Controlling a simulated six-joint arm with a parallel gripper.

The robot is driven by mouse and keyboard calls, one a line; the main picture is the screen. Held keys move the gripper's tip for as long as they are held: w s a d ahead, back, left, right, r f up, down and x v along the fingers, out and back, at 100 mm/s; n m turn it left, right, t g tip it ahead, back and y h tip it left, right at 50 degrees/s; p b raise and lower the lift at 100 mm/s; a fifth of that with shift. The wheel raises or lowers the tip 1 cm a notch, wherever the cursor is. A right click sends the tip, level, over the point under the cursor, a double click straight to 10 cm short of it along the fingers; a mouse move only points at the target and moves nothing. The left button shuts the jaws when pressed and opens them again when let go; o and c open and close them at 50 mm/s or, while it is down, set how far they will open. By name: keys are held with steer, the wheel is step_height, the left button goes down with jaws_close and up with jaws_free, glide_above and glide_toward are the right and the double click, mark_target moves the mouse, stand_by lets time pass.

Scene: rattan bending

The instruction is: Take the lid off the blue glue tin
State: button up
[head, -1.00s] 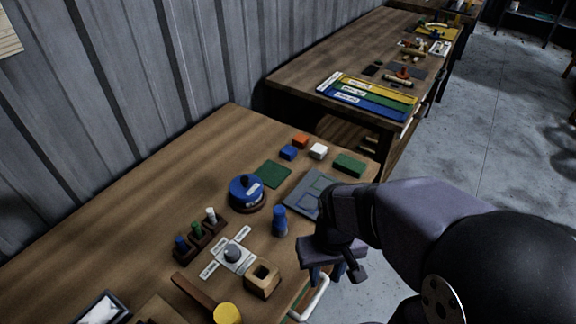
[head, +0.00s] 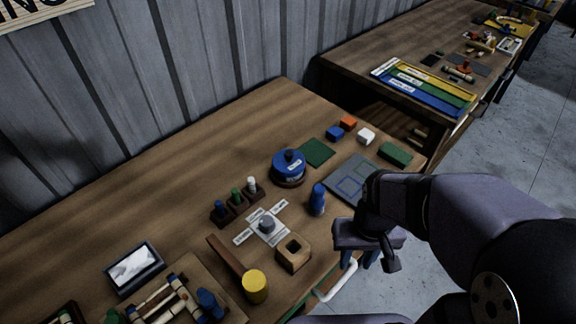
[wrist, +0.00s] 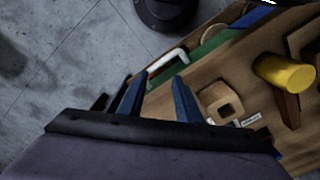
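The blue glue tin (head: 288,172) is round and stands on a dark base on the workbench. Its blue lid (head: 289,158) with a dark knob is on top. My gripper (head: 361,260) is at the bench's front edge, to the right of and nearer than the tin. In the wrist view my gripper (wrist: 155,98) has its two blue fingers spread apart with nothing between them. The tin cannot be made out in the wrist view.
A blue bottle (head: 317,199) stands between the tin and my gripper. A wooden block with a hole (head: 293,253), a yellow-headed mallet (head: 255,287) and a peg rack (head: 237,205) stand nearby. A green square (head: 316,152) lies behind the tin. A white handle (head: 338,282) juts from the bench front.

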steer(key=shift+o, duration=0.6)
steer(key=o, duration=1.6)
step_height(320, 180, up, 6)
steer(key=m+t+y+p, duration=0.2)
steer(key=m+t+p, duration=0.2)
steer(key=m, duration=2.6)
glide_above(289, 153)
steer(key=s+d, duration=0.2)
steer(key=s, duration=0.1)
steer(key=shift+w+a, duration=0.1)
steer(key=shift+w, duration=0.05)
steer(key=shift+w+a+m, duration=0.3)
steer(key=shift+p+x, duration=1.7)
steer(key=shift+x, duration=1.95)
